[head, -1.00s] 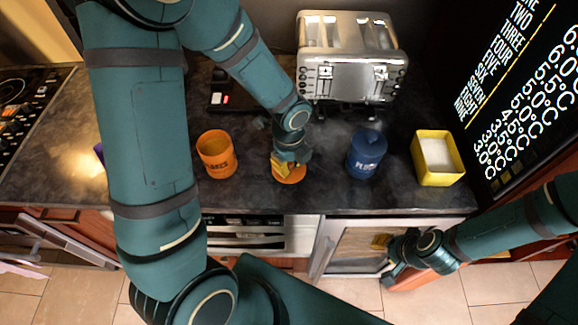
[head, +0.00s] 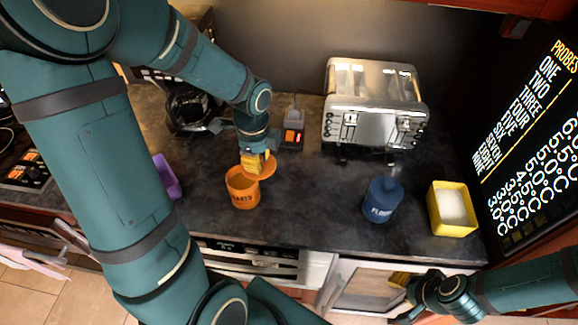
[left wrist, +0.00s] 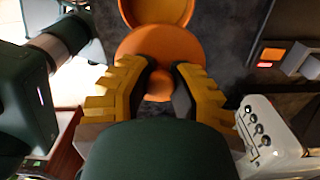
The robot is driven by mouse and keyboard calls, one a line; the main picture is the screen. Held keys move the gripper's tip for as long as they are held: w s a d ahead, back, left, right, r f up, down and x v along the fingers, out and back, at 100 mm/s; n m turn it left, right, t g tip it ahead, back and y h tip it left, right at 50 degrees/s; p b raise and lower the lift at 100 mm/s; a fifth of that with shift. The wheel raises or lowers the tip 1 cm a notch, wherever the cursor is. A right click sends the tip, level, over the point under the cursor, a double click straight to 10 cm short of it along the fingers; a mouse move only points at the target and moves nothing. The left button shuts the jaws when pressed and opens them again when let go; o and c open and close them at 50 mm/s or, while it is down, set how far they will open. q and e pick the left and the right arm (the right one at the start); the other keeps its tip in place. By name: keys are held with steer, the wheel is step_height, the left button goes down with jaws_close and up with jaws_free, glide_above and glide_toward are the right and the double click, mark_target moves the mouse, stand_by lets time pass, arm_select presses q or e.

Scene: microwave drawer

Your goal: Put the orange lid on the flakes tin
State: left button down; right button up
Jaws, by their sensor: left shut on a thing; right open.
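The orange flakes tin (head: 241,192) stands upright on the dark counter, its top open and its lettering too small to read surely. My left gripper (head: 255,163) is shut on the orange lid (head: 265,169), held just behind and to the right of the tin's rim. In the left wrist view, the lid (left wrist: 158,44) is between and beyond my yellow fingers (left wrist: 161,80), and its knob shows between them. The tin (left wrist: 158,12) is at that view's top edge, partly covered by the lid. My right gripper (head: 399,281) is open and empty in front of the counter.
A blue flour tin (head: 382,203) and a yellow box (head: 452,210) with white contents stand to the right. A silver toaster (head: 374,108) is behind them. A purple object (head: 167,176) is left of the orange tin. Bare counter (head: 310,205) lies between the orange and blue tins.

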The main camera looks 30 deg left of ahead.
arm_select(q)
steer(key=a+n, duration=0.1)
steer(key=s+a+r, duration=0.1)
steer(key=a, duration=0.1)
steer(key=s+a+n+p, duration=0.1)
steer(key=shift+s+a+r+n, duration=0.15)
steer(key=shift+s+r+n, duration=0.05)
steer(key=shift+r+n, duration=0.15)
step_height(320, 180, down, 6)
steer(key=b, duration=0.4)
stand_by(0.3)
steer(key=shift+f+b, duration=0.45)
stand_by(2.2)
steer(key=shift+c, duration=1.3)
jaws_free()
